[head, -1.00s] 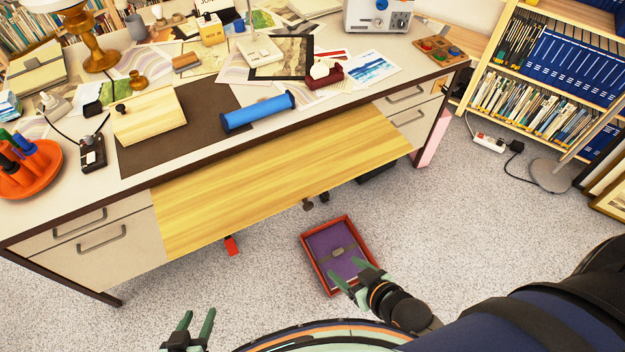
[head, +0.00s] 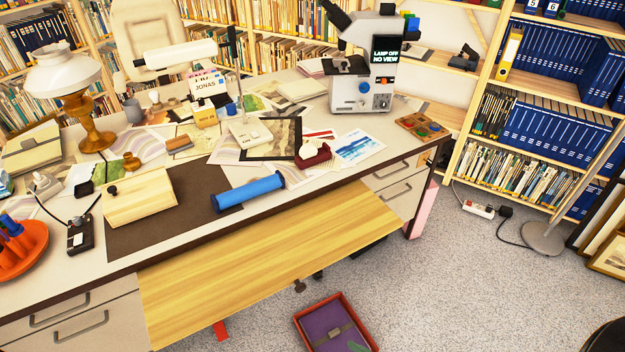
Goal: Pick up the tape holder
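The tape holder (head: 313,155) is a small dark red dispenser with a pale roll of tape. It stands on the desk (head: 330,178), right of the middle, between a dark-framed print (head: 272,140) and a blue watercolour print (head: 359,146). Nothing touches it from my side. Only a green fingertip of my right gripper (head: 357,347) shows at the bottom edge, over the red tray and far below the desk top. Whether that gripper is open is hidden. My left gripper is out of view.
A blue cylinder (head: 248,191) lies left of the tape holder on a dark mat. A yellow wooden board (head: 270,255) juts out at the desk front. A red tray (head: 335,325) lies on the floor.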

